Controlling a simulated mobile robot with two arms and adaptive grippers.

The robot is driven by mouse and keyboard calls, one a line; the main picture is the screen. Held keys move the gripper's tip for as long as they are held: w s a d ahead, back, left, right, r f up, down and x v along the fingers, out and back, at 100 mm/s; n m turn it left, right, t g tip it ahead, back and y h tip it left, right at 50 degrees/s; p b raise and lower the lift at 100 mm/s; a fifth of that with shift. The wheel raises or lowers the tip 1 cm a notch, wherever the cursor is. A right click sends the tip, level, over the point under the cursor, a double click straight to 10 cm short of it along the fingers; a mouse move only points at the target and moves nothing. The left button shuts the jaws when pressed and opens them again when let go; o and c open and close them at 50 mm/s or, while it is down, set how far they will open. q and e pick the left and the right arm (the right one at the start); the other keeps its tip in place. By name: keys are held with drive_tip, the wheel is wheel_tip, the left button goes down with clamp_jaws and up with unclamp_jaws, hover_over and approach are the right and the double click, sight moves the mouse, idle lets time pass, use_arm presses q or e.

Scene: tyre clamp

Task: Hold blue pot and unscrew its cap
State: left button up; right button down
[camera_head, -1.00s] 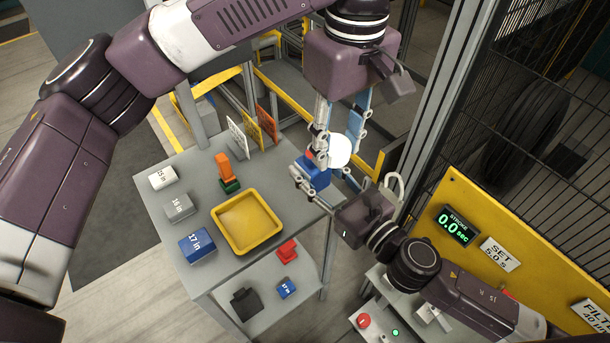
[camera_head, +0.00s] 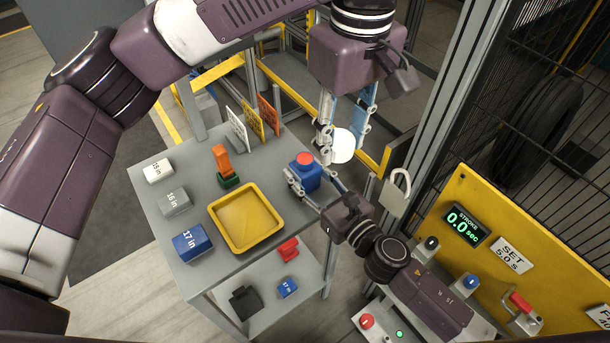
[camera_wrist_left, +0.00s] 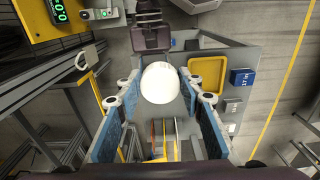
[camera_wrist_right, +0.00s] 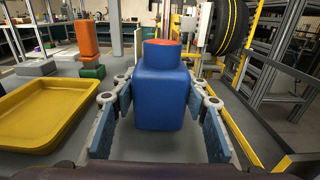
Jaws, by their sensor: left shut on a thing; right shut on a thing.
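The blue pot (camera_head: 305,178) is at the right end of the grey table, with a red-orange top (camera_head: 305,159) uncovered on its neck. My right gripper (camera_head: 310,190) is shut around the pot's body. The pot looks upright in the right wrist view (camera_wrist_right: 162,95); I cannot tell whether its base touches the table. My left gripper (camera_head: 345,140) points down, right of the pot, shut on a white rounded cap (camera_head: 344,147). The cap also shows between the blue finger pads in the left wrist view (camera_wrist_left: 160,83). It is apart from the pot.
A yellow tray (camera_head: 214,219) lies on the table, with several labelled blocks, such as the blue one (camera_head: 193,243), to its left. An orange piece on a green base (camera_head: 224,168) stands behind it. A padlock (camera_head: 394,195) and yellow control panel (camera_head: 505,215) are at the right.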

drive_tip(key=c, duration=1.6)
unclamp_jaws()
drive_tip(key=shift+f, duration=0.2)
drive_tip(key=o, duration=0.5)
drive_tip(key=shift+c, duration=0.2)
